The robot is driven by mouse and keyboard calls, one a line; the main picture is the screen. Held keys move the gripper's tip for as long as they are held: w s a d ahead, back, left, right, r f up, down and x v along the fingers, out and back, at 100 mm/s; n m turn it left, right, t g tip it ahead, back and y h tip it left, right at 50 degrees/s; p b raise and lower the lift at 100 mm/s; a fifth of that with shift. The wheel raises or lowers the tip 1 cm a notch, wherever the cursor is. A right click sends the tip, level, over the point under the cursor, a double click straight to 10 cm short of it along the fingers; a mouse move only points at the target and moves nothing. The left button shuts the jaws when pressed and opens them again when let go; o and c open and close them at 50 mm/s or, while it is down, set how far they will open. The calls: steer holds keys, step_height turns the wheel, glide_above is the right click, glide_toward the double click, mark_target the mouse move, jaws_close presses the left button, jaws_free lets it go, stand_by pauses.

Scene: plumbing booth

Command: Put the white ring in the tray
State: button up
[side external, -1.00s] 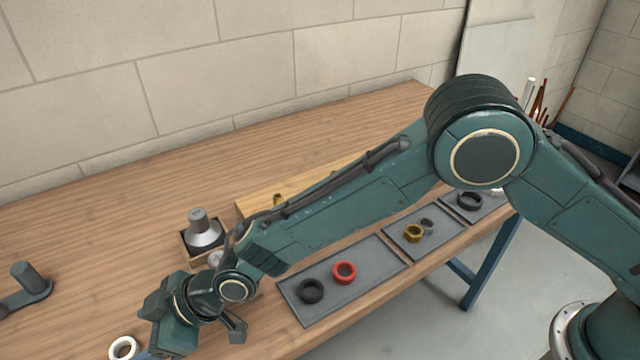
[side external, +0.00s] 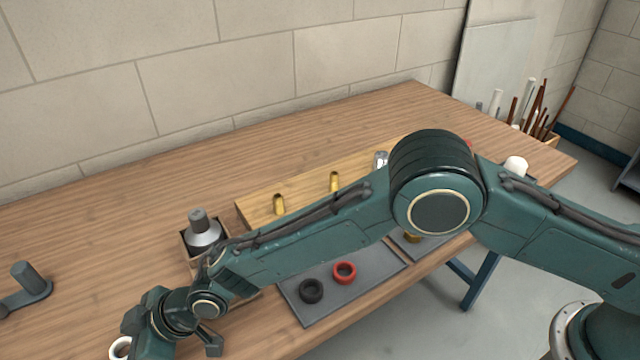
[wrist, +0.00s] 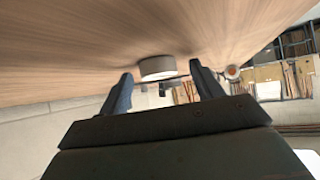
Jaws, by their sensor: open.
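The white ring (side external: 119,348) lies on the table at the lower left of the side view, partly hidden by my gripper (side external: 150,343). In the wrist view, the white ring (wrist: 158,67) shows ahead, between the two fingers of my gripper (wrist: 161,78), which are open and empty. I cannot tell whether they touch it. The grey tray (side external: 349,304) lies right of my gripper near the table's front edge. It holds a black ring (side external: 311,291) and a red ring (side external: 344,272).
A boxed grey fitting (side external: 203,232) stands behind my wrist. A wooden board with brass fittings (side external: 279,206) lies behind my forearm. A second grey tray (side external: 412,248) is partly hidden by my arm. A dark grey part (side external: 28,280) is at the far left. The back left table is clear.

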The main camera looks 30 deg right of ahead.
steer(key=shift+c, duration=0.4)
steer(key=c, duration=1.1)
steer(key=shift+o, duration=0.2)
steer(key=shift+r, duration=0.1)
step_height(320, 180, up, 20)
stand_by(0.4)
